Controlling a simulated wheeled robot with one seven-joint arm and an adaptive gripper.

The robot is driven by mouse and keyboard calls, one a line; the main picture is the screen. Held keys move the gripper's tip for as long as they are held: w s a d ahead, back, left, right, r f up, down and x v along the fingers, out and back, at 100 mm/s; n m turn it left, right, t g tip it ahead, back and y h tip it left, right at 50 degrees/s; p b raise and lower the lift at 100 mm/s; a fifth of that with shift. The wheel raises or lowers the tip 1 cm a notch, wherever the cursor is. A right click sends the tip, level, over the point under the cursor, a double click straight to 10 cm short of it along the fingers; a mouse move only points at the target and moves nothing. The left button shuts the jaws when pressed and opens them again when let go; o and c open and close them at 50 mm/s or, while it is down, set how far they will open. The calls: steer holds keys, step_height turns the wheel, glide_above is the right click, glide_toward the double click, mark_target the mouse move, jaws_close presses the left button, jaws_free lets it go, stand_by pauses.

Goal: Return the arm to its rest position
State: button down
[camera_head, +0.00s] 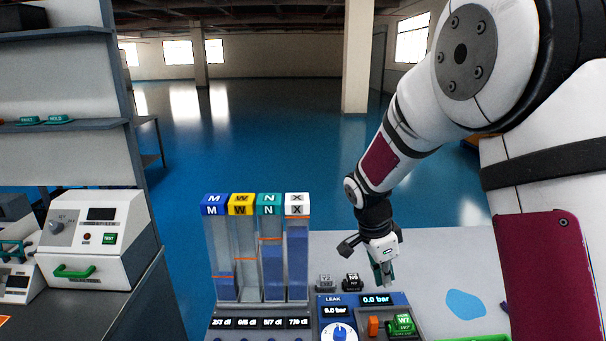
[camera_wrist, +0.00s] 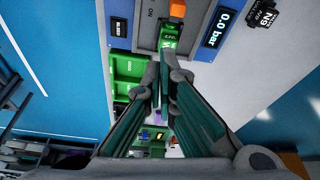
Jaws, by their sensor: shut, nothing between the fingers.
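My gripper (camera_head: 385,277) hangs from the white arm with its green fingers pointing down, above the table near the LEAK panel (camera_head: 328,301). In the wrist view my gripper (camera_wrist: 161,88) has its fingertips together with nothing seen between them. The arm is bent and reaches forward from the right side of the head view. The fingertips look apart from the green W7 block (camera_head: 402,324), though the exact gap cannot be told.
Several clear columns (camera_head: 272,262) with coloured caps stand left of the panel. Two small connectors, Y2 (camera_head: 325,282) and N9 (camera_head: 352,281), sit behind it. A white test box (camera_head: 95,245) stands on the left bench. The grey table (camera_head: 440,255) right of the gripper is mostly bare.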

steer(key=s+r+n+t+y, duration=0.2)
steer(key=s+r+n, duration=0.6)
steer(key=s+r, duration=0.55)
steer(key=s+r+n+t, duration=0.1)
steer(key=s+r+n, duration=0.2)
steer(key=s, duration=0.3)
steer(key=s+r+n+t+y, duration=0.1)
steer(key=s+r+n+t, duration=0.1)
steer(key=s+n, duration=0.3)
steer(key=shift+s+a+r, duration=0.4)
steer(key=shift+s+a, duration=0.05)
steer(key=shift+s, duration=0.45)
